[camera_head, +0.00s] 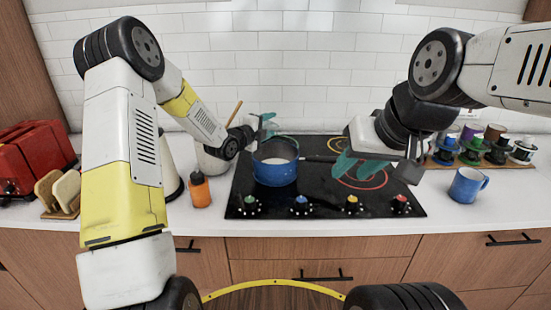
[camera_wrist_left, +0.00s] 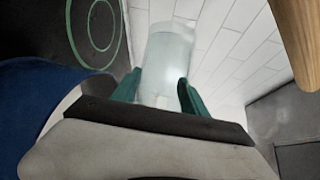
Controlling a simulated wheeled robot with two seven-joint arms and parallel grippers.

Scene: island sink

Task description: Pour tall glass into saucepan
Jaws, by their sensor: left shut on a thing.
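The blue saucepan (camera_head: 274,172) sits upright on the left part of the black cooktop, with something pale inside. Its dark handle (camera_head: 318,158) points right. My left gripper (camera_head: 267,126) is above the pan's back rim. In the left wrist view its green fingers (camera_wrist_left: 160,90) are shut on the tall glass (camera_wrist_left: 168,58), a clear, pale cylinder. The glass's tilt and contents are hard to tell. The saucepan's blue side (camera_wrist_left: 35,115) also shows there at left. My right gripper (camera_head: 358,167) is over the cooktop by the handle's end, its teal fingers apart.
The cooktop (camera_head: 320,190) has several coloured knobs along its front. An orange bottle (camera_head: 200,193) stands to its left. A red toaster (camera_head: 30,155) is at far left. A blue mug (camera_head: 467,186) and a rack of cups (camera_head: 485,146) are at right.

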